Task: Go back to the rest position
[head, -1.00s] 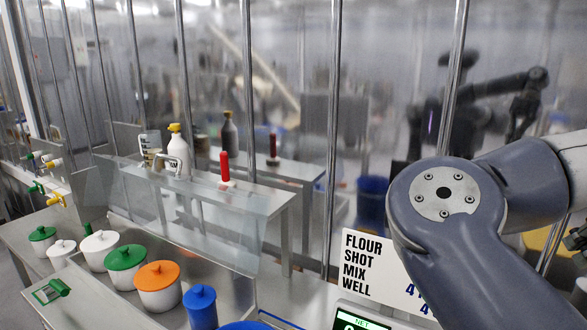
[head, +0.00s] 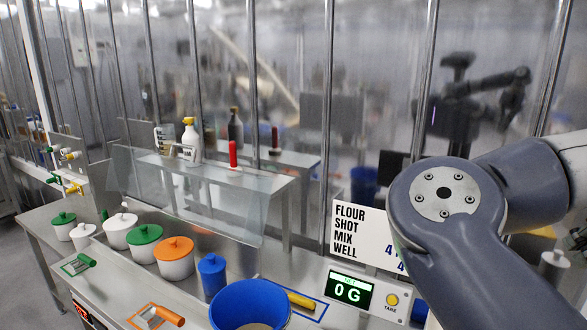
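My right arm fills the right side of the head view, with its grey links over part of the counter and the sign. No fingertips of my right gripper show. My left arm and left gripper are not in view.
Lidded pots, including an orange-lidded one (head: 175,260) and a blue one (head: 212,276), stand along the left of the counter. An orange-handled scoop (head: 158,317) and a green-handled one (head: 80,263) lie in front. A FLOUR SHOT MIX WELL sign (head: 361,232) stands behind the display.

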